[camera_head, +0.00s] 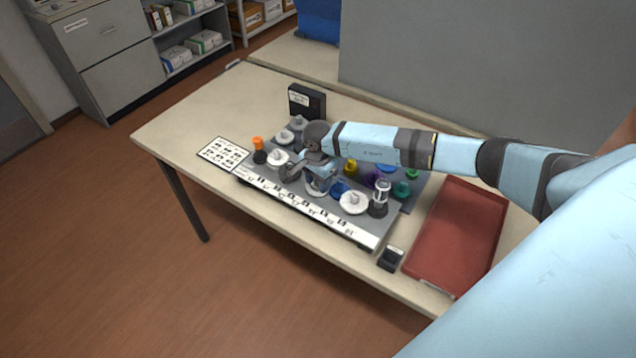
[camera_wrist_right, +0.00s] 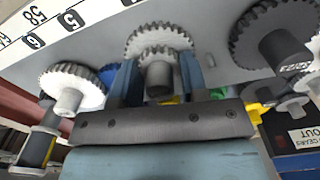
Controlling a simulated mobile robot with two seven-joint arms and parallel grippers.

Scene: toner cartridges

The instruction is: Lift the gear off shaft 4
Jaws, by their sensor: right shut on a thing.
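My right gripper (camera_head: 318,184) reaches down over the front row of a grey gear board (camera_head: 380,230). In the right wrist view its fingers (camera_wrist_right: 160,85) are closed on either side of a pale grey gear (camera_wrist_right: 155,36) with a smaller toothed part and a round hub. In the head view, the gear's white rim (camera_head: 316,192) shows just under the gripper. Whether the gear still sits down on its shaft cannot be told. A printed label strip (camera_wrist_right: 50,27) with the numbers 5 and 6 lies beside it. My left gripper is out of view.
Close by on the board are a blue gear (camera_head: 338,188), a white gear (camera_head: 353,203), and another white gear (camera_head: 278,157). A red tray (camera_head: 460,235) lies to the right. A black box (camera_head: 307,100) stands behind, and a small black device (camera_head: 391,258) sits at the front edge.

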